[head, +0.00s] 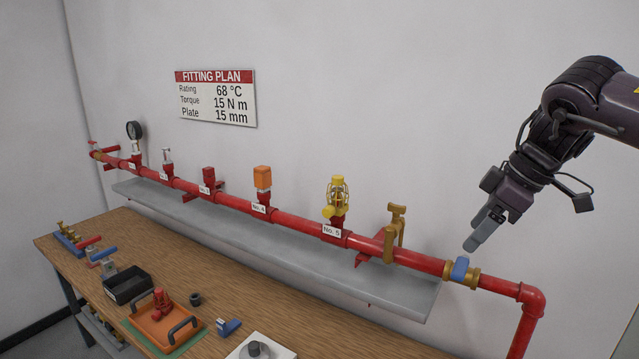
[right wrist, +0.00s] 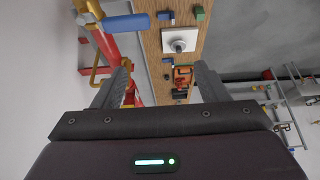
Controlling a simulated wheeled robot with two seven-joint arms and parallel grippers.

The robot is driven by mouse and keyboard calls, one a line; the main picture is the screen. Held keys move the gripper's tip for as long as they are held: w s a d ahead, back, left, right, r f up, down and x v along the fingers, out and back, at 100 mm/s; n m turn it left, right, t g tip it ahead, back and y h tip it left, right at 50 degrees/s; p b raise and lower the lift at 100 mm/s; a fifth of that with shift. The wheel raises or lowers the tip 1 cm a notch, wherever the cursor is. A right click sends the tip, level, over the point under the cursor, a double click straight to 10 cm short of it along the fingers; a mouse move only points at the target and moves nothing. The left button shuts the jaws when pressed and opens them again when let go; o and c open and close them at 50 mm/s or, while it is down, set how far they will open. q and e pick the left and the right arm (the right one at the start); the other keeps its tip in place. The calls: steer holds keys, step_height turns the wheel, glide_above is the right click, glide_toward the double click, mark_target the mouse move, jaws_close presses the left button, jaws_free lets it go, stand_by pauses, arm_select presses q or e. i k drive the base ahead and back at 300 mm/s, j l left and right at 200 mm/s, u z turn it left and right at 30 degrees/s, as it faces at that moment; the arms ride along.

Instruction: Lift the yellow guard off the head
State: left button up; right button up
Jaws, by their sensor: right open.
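The yellow guard (head: 339,193) is a wire cage around the head at No. 5, on top of the red pipe (head: 290,220). A yellow knob or disc sticks out at its lower left. The head inside is mostly hidden by the cage. My right gripper (head: 472,247) hangs to the right of the guard, above the blue-handled valve (head: 460,269), apart from the guard. In the right wrist view its two fingers (right wrist: 160,88) are spread with nothing between them. My left gripper is not in view.
A brass fitting (head: 396,225) stands on the pipe between the guard and my right gripper. A grey trough (head: 240,238) runs below the pipe. The wooden bench (head: 110,240) holds a black bin (head: 128,290), an orange tray (head: 145,318) and a white plate (head: 280,350).

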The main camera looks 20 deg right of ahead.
mark_target(337, 181)
steer(key=i+j, duration=0.15)
steer(key=i, duration=0.25)
steer(key=i+j, duration=0.15)
steer(key=i, duration=0.2)
steer(key=i+j, duration=0.2)
steer(key=i, duration=0.2)
